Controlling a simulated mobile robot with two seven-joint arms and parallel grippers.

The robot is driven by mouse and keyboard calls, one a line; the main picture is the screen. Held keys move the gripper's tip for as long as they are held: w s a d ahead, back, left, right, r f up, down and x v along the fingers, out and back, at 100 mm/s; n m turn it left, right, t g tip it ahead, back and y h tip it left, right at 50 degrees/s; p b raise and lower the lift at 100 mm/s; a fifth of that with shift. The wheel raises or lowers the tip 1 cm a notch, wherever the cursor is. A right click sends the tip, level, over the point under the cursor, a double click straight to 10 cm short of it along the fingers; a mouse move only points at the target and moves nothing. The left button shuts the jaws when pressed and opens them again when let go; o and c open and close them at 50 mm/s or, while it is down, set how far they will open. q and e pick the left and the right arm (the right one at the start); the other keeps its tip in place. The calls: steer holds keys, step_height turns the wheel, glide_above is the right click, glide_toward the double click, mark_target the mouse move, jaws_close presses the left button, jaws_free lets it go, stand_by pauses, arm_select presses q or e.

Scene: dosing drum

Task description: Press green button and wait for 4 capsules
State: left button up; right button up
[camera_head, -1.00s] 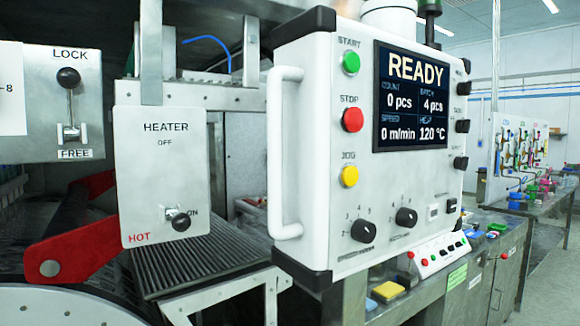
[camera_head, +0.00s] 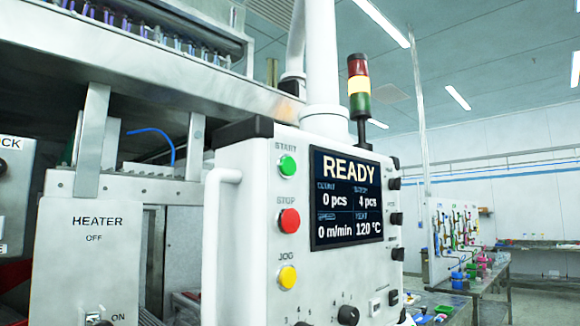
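The white control panel (camera_head: 250,245) fills the middle of the head view. Its green START button (camera_head: 287,166) is at the upper left of the panel face, above the red STOP button (camera_head: 289,220) and the yellow JOG button (camera_head: 287,277). The screen (camera_head: 346,200) reads READY, 0 pcs, batch 4 pcs, 0 m/min and 120 °C. No capsules can be made out. Neither of my grippers is in view.
A white vertical handle (camera_head: 212,245) sticks out at the panel's left edge. The HEATER box (camera_head: 88,258) stands left of it. A signal tower (camera_head: 359,85) with its yellow section bright stands behind the panel. Benches are at the far right.

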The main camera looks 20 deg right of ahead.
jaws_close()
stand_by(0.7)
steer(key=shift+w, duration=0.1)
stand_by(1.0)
